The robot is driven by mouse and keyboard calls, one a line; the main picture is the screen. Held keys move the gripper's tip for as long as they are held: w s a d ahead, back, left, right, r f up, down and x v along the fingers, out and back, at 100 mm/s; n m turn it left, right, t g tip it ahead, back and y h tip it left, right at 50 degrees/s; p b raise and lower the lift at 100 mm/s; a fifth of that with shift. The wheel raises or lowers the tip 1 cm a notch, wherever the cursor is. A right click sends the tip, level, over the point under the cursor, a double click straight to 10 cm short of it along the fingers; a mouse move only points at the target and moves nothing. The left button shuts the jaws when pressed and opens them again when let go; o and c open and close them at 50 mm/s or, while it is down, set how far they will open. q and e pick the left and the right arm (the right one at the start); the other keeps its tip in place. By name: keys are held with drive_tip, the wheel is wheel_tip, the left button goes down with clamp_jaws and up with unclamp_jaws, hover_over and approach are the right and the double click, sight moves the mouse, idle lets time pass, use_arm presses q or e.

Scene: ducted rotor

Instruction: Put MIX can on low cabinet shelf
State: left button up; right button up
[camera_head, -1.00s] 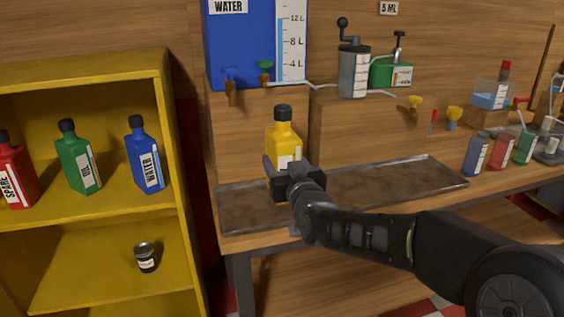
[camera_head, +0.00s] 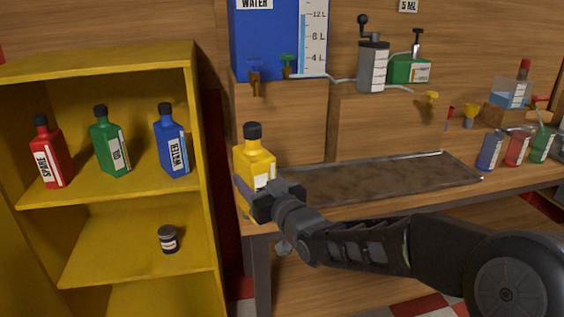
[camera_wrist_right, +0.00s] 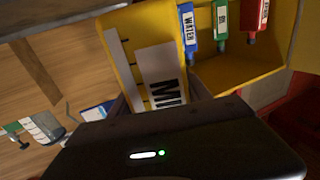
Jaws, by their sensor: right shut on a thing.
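The MIX can is a yellow bottle with a black cap (camera_head: 254,160). It is upright in the head view, in front of the left end of the workbench. My right gripper (camera_head: 258,198) is shut on its lower part. In the right wrist view the yellow can (camera_wrist_right: 150,55) fills the middle, with part of its label showing "MI". The yellow cabinet (camera_head: 205,190) stands at the left. Its low shelf (camera_head: 110,255) holds a small dark jar (camera_head: 168,239) toward the right. My left gripper is not in view.
The shelf above holds a red SPARE bottle (camera_head: 48,155), a green OIL bottle (camera_head: 110,142) and a blue WATER bottle (camera_head: 171,140). A metal tray (camera_head: 390,178) lies on the bench. The low shelf's left and middle are clear. The cabinet's side wall stands between can and shelves.

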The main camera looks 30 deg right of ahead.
drive_tip(key=a+f+n+y, duration=0.3)
drive_tip(key=a+f+y, duration=0.2)
drive_tip(key=a+f, duration=0.5)
drive_tip(key=shift+a+f+n+g+y, duration=0.3)
drive_tip(key=shift+a+f+g, duration=0.1)
drive_tip(key=shift+a, duration=0.65)
